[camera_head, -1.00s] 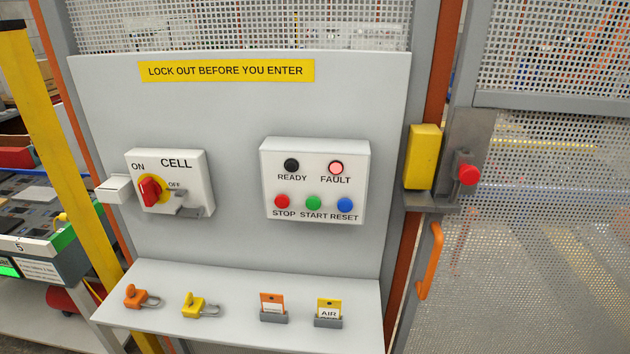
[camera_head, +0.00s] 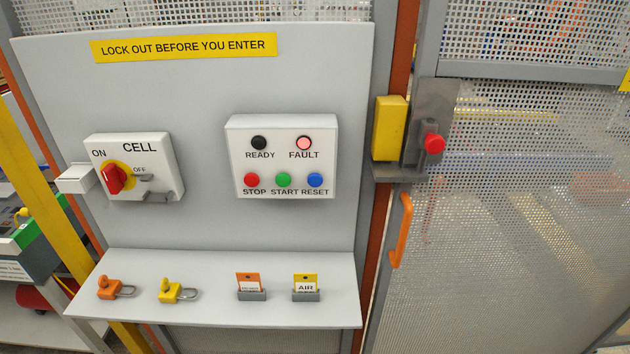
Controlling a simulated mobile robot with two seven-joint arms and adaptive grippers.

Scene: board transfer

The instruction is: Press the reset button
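The blue reset button (camera_head: 315,180) is at the lower right of the white control box (camera_head: 327,130), above the label RESET. The green start button (camera_head: 283,180) and the red stop button (camera_head: 251,180) are to its left. Above them, the fault lamp (camera_head: 304,143) looks pale pink and lit, and the ready lamp (camera_head: 259,143) is dark. Neither of my grippers shows in the head view.
A cell switch box (camera_head: 163,150) with a red handle is on the left of the panel (camera_head: 205,90). A shelf (camera_head: 215,318) below holds padlocks (camera_head: 171,291) and tags (camera_head: 305,284). A mesh gate (camera_head: 500,260) with an orange handle (camera_head: 402,230) is at right.

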